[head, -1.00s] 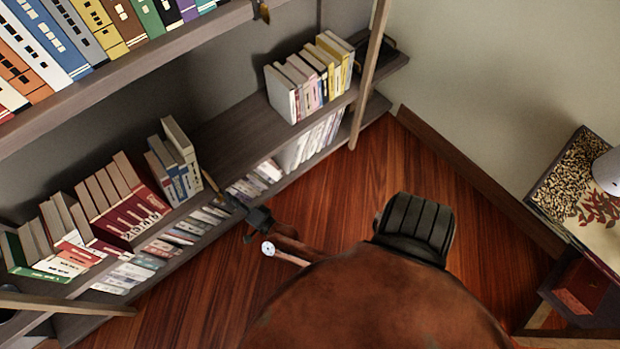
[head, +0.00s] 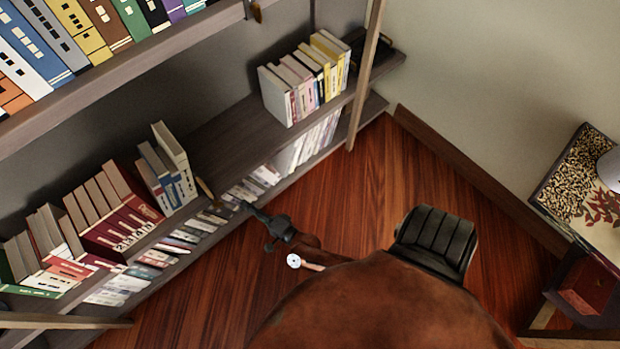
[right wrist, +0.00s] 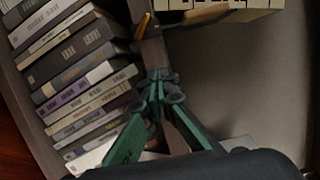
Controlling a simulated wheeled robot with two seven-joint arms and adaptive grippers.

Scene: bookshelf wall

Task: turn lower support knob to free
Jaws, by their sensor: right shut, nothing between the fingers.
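The lower support knob (head: 207,192) is a slender brass piece at the front edge of the middle shelf, just right of the white and blue books. It slants in the head view. In the right wrist view the brass piece (right wrist: 144,25) shows small at the top, on the shelf edge beyond the fingertips. My right gripper (head: 246,206) is shut and empty, a little right of the knob and apart from it. Its green fingers (right wrist: 158,76) meet in the right wrist view. A similar brass knob (head: 254,11) sits on the upper shelf edge. My left gripper is out of view.
Books line the middle shelf (head: 228,144) left of the knob and at its far right end. More books fill the shelf below. A wooden post (head: 364,75) stands at the right end. A patterned table (head: 562,183) is at far right. Wooden floor (head: 345,180) is open in front.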

